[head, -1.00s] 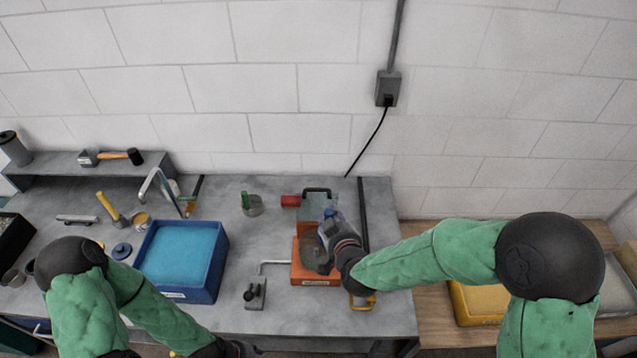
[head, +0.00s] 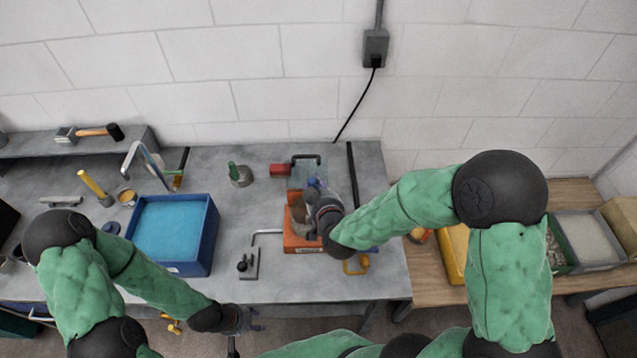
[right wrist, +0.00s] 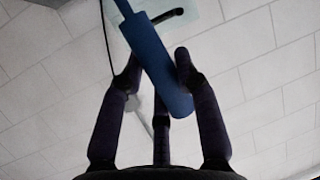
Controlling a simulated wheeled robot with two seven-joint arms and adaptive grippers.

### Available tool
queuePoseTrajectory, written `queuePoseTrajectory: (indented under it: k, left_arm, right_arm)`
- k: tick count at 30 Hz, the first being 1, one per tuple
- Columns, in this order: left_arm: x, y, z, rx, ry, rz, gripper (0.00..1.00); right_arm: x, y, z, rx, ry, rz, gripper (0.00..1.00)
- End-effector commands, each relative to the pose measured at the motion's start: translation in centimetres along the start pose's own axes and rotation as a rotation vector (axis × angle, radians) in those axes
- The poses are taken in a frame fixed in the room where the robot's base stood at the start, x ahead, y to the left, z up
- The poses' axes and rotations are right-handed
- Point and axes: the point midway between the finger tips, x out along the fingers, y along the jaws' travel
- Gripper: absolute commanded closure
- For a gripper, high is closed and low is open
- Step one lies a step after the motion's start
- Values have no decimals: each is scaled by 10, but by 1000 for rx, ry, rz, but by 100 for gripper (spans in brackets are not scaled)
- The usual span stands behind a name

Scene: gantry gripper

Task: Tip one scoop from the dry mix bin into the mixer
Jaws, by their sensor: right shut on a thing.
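My right gripper (head: 318,190) is over the orange box (head: 298,243) on the grey bench. In the right wrist view its fingers (right wrist: 158,68) are shut around a blue cylindrical handle (right wrist: 150,50), tilted against the wall behind. A bit of this blue handle (head: 312,183) shows in the head view. Whether it belongs to a scoop, and what it carries, I cannot tell. The arm hides part of the orange box and its contents. My left gripper (head: 250,322) is low, in front of the bench edge; its fingers are too small to read. I cannot tell which thing is the mixer.
A blue bin (head: 211,245) with blue contents stands left of the orange box. A small clamp-like tool (head: 248,265) lies between them. A yellow bin (head: 453,250) and a tray of pale material (head: 588,240) stand on the wooden table at right.

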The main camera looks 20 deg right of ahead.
Motion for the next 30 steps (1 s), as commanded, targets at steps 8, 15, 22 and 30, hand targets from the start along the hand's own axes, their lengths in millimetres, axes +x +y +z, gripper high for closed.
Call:
queuePoseTrajectory:
  k: [8, 15, 22, 30]
  left_arm:
    - [-27, 10, 1, 0, -1, 0, 60]
    - [-46, 16, 2, 0, -1, 0, 60]
    - [-49, 18, 2, 0, -1, 0, 60]
    - [-55, 20, 3, 0, -1, 0, 60]
  right_arm:
    - [2, -16, -2, -125, -39, 45, 94]
    - [7, -32, -2, -256, -77, 98, 94]
    - [11, -37, 1, -315, -95, 128, 94]
    - [12, -44, 1, -363, -109, 144, 94]
